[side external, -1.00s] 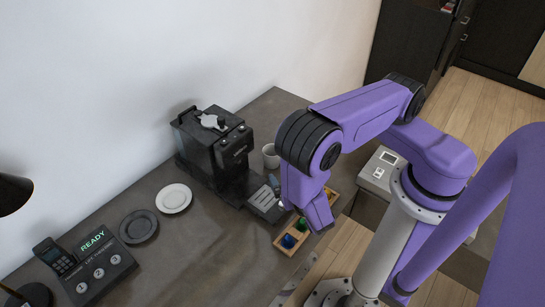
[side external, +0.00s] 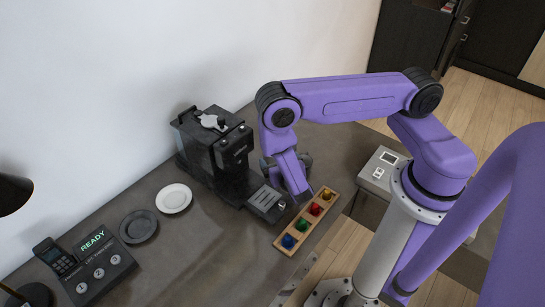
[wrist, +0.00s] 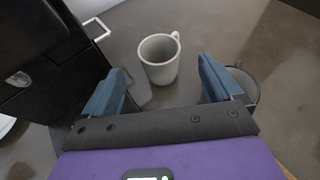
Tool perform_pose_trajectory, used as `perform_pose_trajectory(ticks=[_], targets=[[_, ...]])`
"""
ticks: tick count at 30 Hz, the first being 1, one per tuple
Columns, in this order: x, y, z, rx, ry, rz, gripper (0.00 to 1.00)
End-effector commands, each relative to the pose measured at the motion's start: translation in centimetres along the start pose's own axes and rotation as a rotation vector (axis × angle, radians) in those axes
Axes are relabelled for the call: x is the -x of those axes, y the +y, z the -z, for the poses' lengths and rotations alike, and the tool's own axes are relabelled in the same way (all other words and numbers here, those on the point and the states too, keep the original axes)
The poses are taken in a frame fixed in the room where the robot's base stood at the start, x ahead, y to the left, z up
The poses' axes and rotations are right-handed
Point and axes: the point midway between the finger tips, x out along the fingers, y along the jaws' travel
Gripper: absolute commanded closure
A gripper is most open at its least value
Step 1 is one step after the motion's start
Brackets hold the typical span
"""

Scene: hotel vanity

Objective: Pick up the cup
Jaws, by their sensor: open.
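A white cup (wrist: 160,70) stands upright on the grey-brown counter, with its handle toward the upper right in the wrist view. My gripper (wrist: 161,66) is open and empty. Its two blue fingers point toward the cup, one on each side in the wrist view, with gaps between them and the cup. How far the fingertips are from the cup in depth is hard to tell. In the side view the cup is hidden behind my gripper and wrist, just right of the coffee machine.
The black coffee machine (side external: 215,147) stands close on the left of the cup. A wooden tray (side external: 284,246) with several coloured items lies in front. A round dark-rimmed thing (wrist: 252,87) is partly hidden behind the right finger. Plates (side external: 174,198) sit farther left.

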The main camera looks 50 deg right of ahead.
Motion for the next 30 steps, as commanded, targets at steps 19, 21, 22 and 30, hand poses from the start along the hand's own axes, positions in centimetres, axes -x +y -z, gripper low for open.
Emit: perform_pose_trajectory(ticks=[19,21,22,30], targets=[[-5.3,0.1,0.0,0.001,0.000,0.001,0.08],[-5.3,0.1,0.0,0.001,0.000,0.001,0.08],[-5.3,0.1,0.0,0.001,0.000,0.001,0.08],[-5.2,0.1,0.0,0.001,0.000,0.001,0.72]])
